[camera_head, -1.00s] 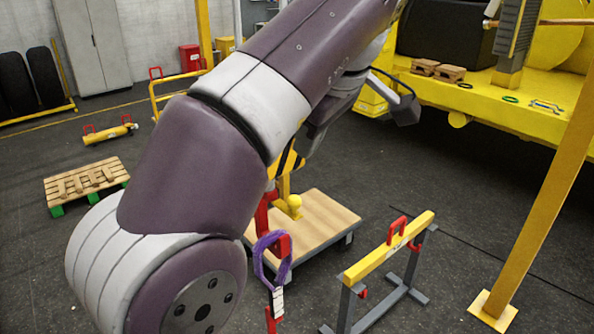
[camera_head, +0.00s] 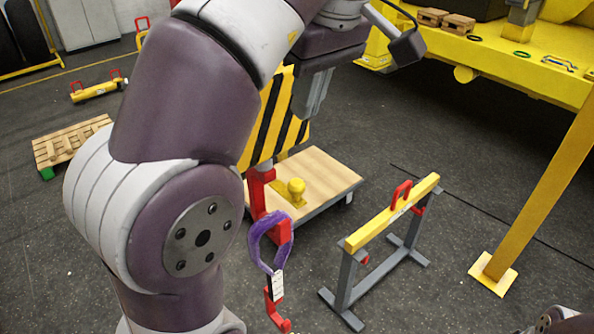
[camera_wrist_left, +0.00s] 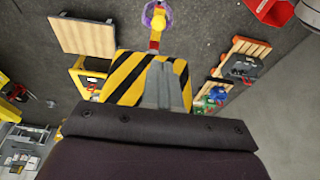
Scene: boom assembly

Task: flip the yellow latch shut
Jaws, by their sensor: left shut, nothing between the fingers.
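I cannot make out the yellow latch in either view; my left arm covers much of the middle of the head view. My left gripper (camera_head: 313,98) points down with its grey fingers together and empty, in front of a yellow and black striped panel (camera_head: 268,125). In the left wrist view the shut fingers (camera_wrist_left: 163,72) overlap the same striped panel (camera_wrist_left: 125,80). I cannot tell whether they touch it. My right gripper is not in view.
A wooden-topped cart (camera_head: 325,178) stands below the panel. A red stand (camera_head: 258,192) with a purple sling (camera_head: 256,245) is in front. A grey trestle with a yellow beam (camera_head: 375,228) stands to the right, near a yellow post (camera_head: 540,190). A yellow vehicle deck (camera_head: 510,65) is behind.

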